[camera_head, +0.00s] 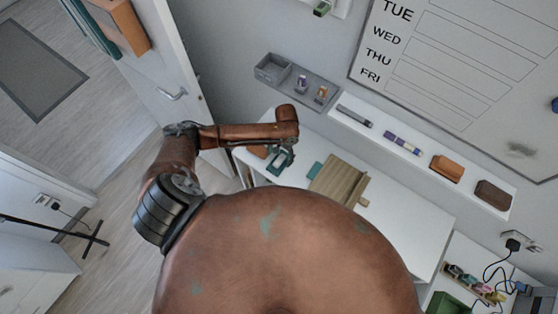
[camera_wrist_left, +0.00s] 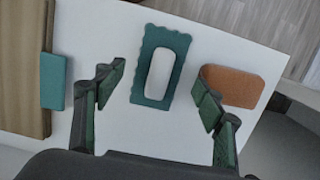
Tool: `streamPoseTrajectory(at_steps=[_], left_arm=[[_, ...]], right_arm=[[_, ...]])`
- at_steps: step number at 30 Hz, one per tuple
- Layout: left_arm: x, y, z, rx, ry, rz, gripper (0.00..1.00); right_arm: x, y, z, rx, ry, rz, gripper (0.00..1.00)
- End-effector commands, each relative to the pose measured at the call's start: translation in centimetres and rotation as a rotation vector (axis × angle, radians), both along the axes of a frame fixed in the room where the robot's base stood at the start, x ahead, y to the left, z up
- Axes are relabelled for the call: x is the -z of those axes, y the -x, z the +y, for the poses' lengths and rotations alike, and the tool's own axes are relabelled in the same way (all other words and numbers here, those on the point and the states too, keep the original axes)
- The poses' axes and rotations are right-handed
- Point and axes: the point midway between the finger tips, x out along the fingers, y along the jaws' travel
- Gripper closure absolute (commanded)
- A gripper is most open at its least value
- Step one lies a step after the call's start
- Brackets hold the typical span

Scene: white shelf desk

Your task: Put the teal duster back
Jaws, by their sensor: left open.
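A plain teal block (camera_wrist_left: 53,80), which looks like the teal duster, lies against the edge of a wooden item in the left wrist view. In the head view the teal block (camera_head: 315,169) is on the white desk (camera_head: 400,215), left of that wooden item. My left gripper (camera_wrist_left: 160,80) is open and empty above the desk. Its fingers are either side of a scalloped teal frame (camera_wrist_left: 150,96), with the teal block outside them to the left. The left gripper also shows in the head view (camera_head: 281,158). My right gripper is not in view.
An orange-brown block (camera_wrist_left: 240,85) lies by the right finger. The wooden item (camera_head: 338,180) stands mid-desk. A white wall ledge (camera_head: 425,157) holds a dark bar, a purple item, an orange block (camera_head: 446,168) and a brown block (camera_head: 493,195). A grey organiser (camera_head: 297,82) hangs left of it.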

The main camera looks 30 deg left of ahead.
Motion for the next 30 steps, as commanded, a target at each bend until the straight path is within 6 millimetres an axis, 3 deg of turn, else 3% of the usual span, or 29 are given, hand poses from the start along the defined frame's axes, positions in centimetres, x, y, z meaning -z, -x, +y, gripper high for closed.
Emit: streamPoseTrajectory(at_steps=[6, 12, 30], left_arm=[[-4.6, -0.8, -0.1, 0.001, 0.001, -0.002, 0.36], [-7.2, -1.1, -0.1, 0.001, 0.000, 0.000, 0.36], [-8.0, -1.2, -0.1, 0.000, 0.001, 0.000, 0.36]], right_arm=[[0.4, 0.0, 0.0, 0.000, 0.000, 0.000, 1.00], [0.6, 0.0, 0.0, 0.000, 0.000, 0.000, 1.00], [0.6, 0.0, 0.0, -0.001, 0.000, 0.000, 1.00]])
